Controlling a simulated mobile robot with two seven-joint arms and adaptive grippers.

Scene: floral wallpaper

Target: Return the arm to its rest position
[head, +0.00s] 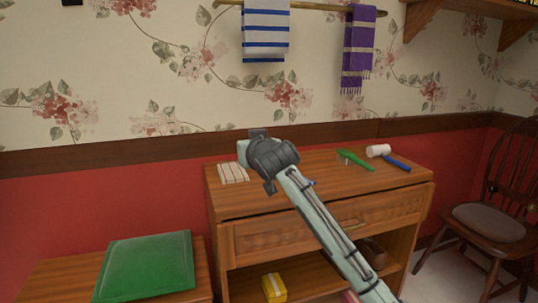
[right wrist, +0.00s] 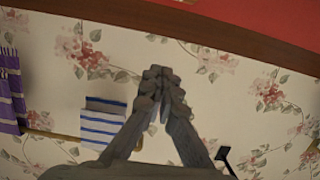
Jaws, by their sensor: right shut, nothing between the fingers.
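My right arm reaches in from the bottom right of the head view, over the wooden cabinet (head: 320,210). Its dark wrist end is above the cabinet's left part; the fingers cannot be made out there. In the right wrist view my right gripper (right wrist: 160,75) is shut, its fingertips together with nothing between them. It faces the floral wallpaper, which appears upside down. My left gripper is not in view.
On the cabinet top lie a striped cloth (head: 233,173), a green-handled item (head: 354,160) and a mallet (head: 379,151). A green cushion (head: 148,266) lies on a low table at left. A chair (head: 488,221) stands at right. Towels (head: 266,32) hang on the wall rail.

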